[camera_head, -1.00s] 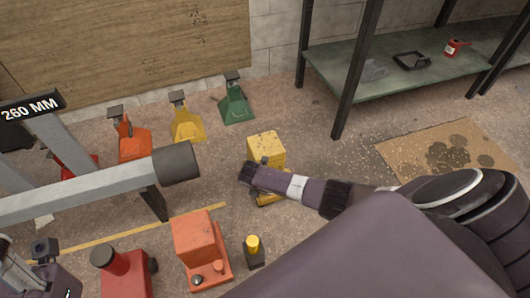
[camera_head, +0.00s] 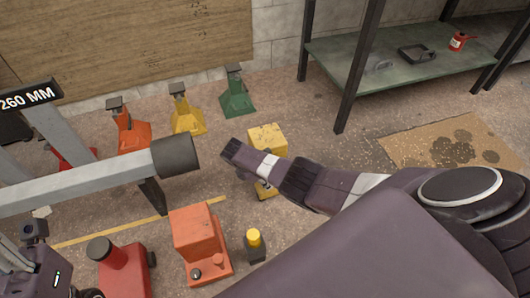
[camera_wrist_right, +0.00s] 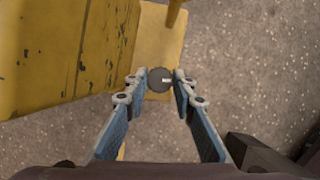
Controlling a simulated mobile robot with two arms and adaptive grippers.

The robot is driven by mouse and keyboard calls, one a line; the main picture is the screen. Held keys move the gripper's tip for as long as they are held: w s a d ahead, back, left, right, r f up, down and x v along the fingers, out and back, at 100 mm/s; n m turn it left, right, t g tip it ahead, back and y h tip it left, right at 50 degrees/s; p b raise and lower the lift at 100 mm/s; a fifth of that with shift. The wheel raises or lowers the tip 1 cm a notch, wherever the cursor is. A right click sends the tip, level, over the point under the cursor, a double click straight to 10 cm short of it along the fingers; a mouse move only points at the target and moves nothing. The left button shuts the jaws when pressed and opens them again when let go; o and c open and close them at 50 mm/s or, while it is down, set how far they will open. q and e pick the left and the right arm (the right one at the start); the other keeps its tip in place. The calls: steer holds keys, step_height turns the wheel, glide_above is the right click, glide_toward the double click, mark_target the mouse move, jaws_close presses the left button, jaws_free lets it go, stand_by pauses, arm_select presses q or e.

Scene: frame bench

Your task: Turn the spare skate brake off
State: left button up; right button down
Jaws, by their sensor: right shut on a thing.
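A worn yellow skate block (camera_head: 267,138) stands on the floor right of the beam's end in the head view. In the right wrist view its scuffed yellow body (camera_wrist_right: 55,50) fills the upper left, with a lower yellow plate beside it. A round dark brake knob (camera_wrist_right: 160,80) with a small pale mark sits over that plate. My right gripper (camera_wrist_right: 159,82) is shut on the knob, a fingertip on each side. In the head view my right arm covers the knob and the fingers. My left gripper (camera_head: 35,240) is partly visible at the lower left; its fingers are unclear.
A grey beam (camera_head: 80,185) with a dark end cap juts in from the left. A red jack (camera_head: 125,270), an orange block (camera_head: 195,245) and a small yellow-topped piece (camera_head: 254,243) stand in front. Jack stands (camera_head: 185,115) line the back; a green shelf (camera_head: 400,75) is behind right.

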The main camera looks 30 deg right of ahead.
steer(key=shift+d, duration=0.1)
stand_by(0.3)
steer(key=c, duration=1.7)
jaws_free()
steer(key=shift+c, duration=0.2)
steer(key=shift+o, duration=0.6)
